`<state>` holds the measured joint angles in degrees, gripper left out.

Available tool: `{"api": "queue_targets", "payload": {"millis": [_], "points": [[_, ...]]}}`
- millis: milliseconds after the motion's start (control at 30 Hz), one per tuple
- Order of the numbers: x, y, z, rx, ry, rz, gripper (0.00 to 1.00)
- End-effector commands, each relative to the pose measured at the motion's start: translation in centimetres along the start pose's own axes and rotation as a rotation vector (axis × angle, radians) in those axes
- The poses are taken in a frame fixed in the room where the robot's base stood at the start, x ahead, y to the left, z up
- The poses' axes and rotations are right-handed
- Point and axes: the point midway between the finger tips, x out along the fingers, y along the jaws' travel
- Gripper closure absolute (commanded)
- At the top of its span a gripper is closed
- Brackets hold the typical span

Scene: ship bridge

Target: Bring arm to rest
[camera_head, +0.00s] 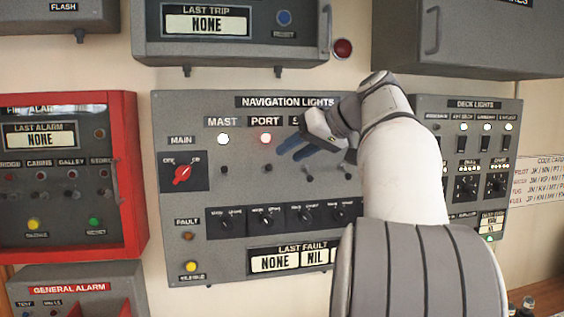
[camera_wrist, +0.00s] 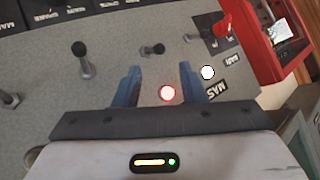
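My gripper (camera_head: 291,148) is raised in front of the grey navigation lights panel (camera_head: 200,112), reaching in from the right. In the wrist view its two blue fingers (camera_wrist: 165,88) are apart with nothing between them, and the lit red port lamp (camera_wrist: 167,93) shows in the gap. The white mast lamp (camera_head: 223,139) is lit. The port lamp (camera_head: 266,139) is just left of my fingers in the head view. Small toggle levers, one of them dark-tipped (camera_wrist: 80,50), stand on the panel near my fingers. My arm hides the panel's right part.
The red fire alarm box (camera_head: 127,170) is at left, with the general alarm box (camera_head: 75,280) below it. The deck lights panel (camera_head: 425,104) is close on the right. Grey boxes (camera_head: 150,50) hang above. A red main rotary switch (camera_head: 181,174) sits on the left of the navigation panel.

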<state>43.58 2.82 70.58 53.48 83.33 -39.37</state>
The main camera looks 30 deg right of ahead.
Motion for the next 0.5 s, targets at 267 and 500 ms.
{"api": "queue_targets", "payload": {"millis": [267,500], "points": [[-1.49,0.01,0.01,0.000,-0.001,0.000,0.62],[-1.44,0.01,0.01,0.000,-0.001,0.000,0.62]]}}
